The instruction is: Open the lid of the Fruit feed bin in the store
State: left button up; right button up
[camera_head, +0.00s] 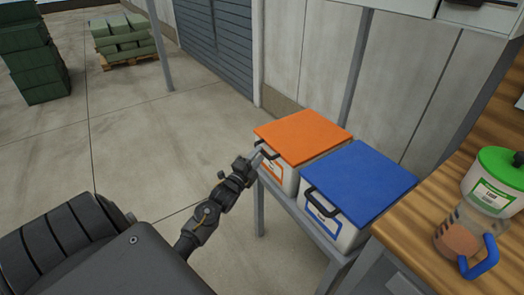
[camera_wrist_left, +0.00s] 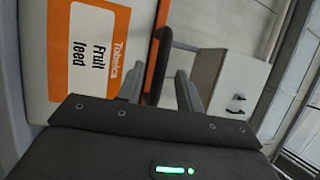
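The Fruit feed bin (camera_head: 283,172) is a white box with an orange lid (camera_head: 303,136), which lies shut on top. Its orange label reading "Fruit feed" (camera_wrist_left: 97,50) shows sideways in the left wrist view. A black handle (camera_head: 268,151) sits at the lid's front edge; the handle also shows in the left wrist view (camera_wrist_left: 157,68). My left gripper (camera_head: 258,153) is at this handle. In the left wrist view its two fingers (camera_wrist_left: 160,88) stand apart, one on each side of the handle, with gaps visible. My right gripper is not in view.
A similar bin with a blue lid (camera_head: 358,182) stands close beside it on the same grey stand (camera_head: 312,228). A wooden bench (camera_head: 420,225) at the right holds a green-lidded tub (camera_head: 495,180) and a jug with a blue handle (camera_head: 463,235). The floor (camera_head: 150,130) at left is open.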

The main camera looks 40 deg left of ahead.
aim_at(262, 151)
pick_arm(q)
jog(key=shift+w+a+r, duration=0.1)
jog(key=shift+w+r, duration=0.05)
jog(key=shift+w, duration=0.65)
jog(key=shift+w+a+r, duration=0.1)
jog(key=shift+w+r, duration=0.05)
jog(key=shift+w, duration=0.65)
grip_shut()
